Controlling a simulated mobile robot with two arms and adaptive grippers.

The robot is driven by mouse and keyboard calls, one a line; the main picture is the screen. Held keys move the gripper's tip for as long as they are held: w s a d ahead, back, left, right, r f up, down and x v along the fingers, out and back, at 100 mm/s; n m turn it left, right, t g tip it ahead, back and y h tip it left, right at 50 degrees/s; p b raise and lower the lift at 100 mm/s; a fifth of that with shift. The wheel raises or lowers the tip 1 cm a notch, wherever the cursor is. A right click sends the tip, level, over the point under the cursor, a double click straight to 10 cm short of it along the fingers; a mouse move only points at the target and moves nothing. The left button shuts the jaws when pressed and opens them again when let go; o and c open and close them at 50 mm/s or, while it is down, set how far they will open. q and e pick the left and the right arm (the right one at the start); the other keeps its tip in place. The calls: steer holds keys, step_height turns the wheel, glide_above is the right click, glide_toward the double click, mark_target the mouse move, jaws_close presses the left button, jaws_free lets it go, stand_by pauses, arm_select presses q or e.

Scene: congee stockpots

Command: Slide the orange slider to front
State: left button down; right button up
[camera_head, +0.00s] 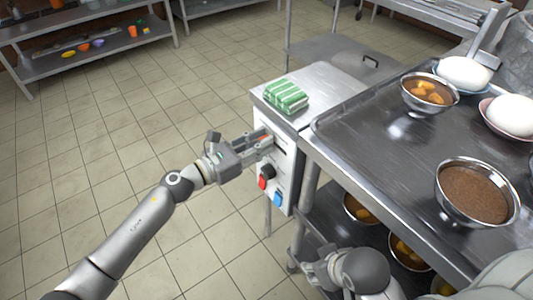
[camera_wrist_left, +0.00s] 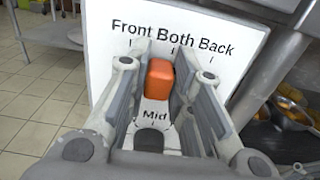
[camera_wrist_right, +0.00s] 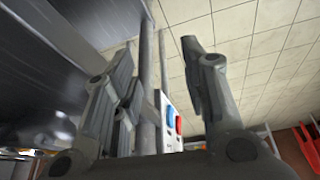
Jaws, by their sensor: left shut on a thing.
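The orange slider (camera_wrist_left: 160,78) shows in the left wrist view on a white control panel (camera_wrist_left: 85,60) marked Front, Both and Back, with Mid below. Its knob sits just left of the Both tick, right of the Front tick. My left gripper (camera_wrist_left: 163,62) has a finger on each side of the knob and is shut on it. In the head view the left gripper (camera_head: 266,143) reaches the panel from the left and largely hides the slider. My right gripper (camera_head: 318,268) is low at the counter's front; its fingers stand apart and empty in the right wrist view (camera_wrist_right: 160,75).
Below the slider the panel has a black knob (camera_head: 267,171), a red switch (camera_head: 262,183) and a blue switch (camera_head: 278,198). A green-striped bundle (camera_head: 286,96) lies above. The steel counter (camera_head: 375,150) at right holds bowls. The tiled floor at left is clear.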

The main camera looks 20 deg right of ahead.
arm_select(q)
steer(key=w, duration=0.1)
steer(key=w+a+b, duration=0.1)
steer(key=w, duration=0.1)
steer(key=shift+w+a+b, duration=0.15)
steer(key=shift+b, duration=0.15)
arm_select(e)
steer(key=w+t, duration=0.1)
steer(key=w+a, duration=0.1)
steer(key=w, duration=0.1)
steer(key=w+t, duration=0.1)
steer(key=shift+w+a+r+t+y, duration=0.1)
steer(key=shift+w+a+t+y, duration=0.15)
steer(key=shift+w+t+y, duration=0.1)
arm_select(q)
steer(key=c, duration=1.3)
jaws_free()
steer(key=shift+w, duration=0.1)
steer(key=v, duration=1.2)
